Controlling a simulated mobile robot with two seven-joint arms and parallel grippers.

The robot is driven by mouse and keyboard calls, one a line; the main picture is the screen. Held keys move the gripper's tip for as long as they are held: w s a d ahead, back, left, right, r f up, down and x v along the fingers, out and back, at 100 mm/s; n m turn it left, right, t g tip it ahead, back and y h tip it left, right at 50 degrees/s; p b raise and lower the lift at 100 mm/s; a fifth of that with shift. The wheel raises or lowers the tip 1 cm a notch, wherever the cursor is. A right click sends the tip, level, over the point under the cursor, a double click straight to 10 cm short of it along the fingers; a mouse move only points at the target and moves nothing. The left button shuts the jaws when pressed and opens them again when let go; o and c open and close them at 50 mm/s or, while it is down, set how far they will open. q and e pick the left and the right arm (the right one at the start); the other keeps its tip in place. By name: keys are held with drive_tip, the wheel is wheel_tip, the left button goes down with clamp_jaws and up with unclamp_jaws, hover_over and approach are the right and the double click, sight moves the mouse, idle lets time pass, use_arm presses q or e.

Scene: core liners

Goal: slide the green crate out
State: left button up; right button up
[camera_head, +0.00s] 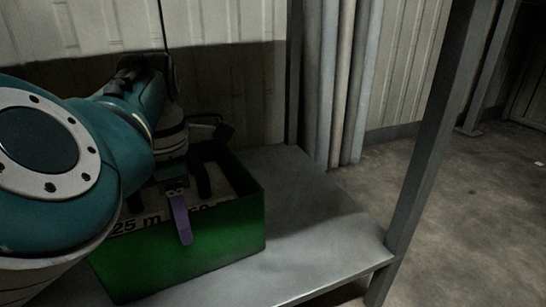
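The green crate (222,237) stands on a grey metal shelf (325,222). Its near wall and right side show; my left arm covers much of its left and back. Inside it, pale surfaces with dark lettering show, reading "25 m" and partly "50 m". My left gripper (184,222) is at the crate's near wall. One purple finger hangs down in front of that wall, over its top edge. The other finger is not clearly seen, so I cannot tell whether the gripper grips the wall. My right gripper is not in view.
A grey upright post (430,150) stands at the shelf's right front corner. Several pale vertical pipes (343,80) stand behind the shelf, near a corrugated wall (225,20). The shelf right of the crate is bare. Concrete floor (480,215) lies open at the right.

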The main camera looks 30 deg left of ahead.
use_arm(q)
clamp_jaws()
idle(1.2)
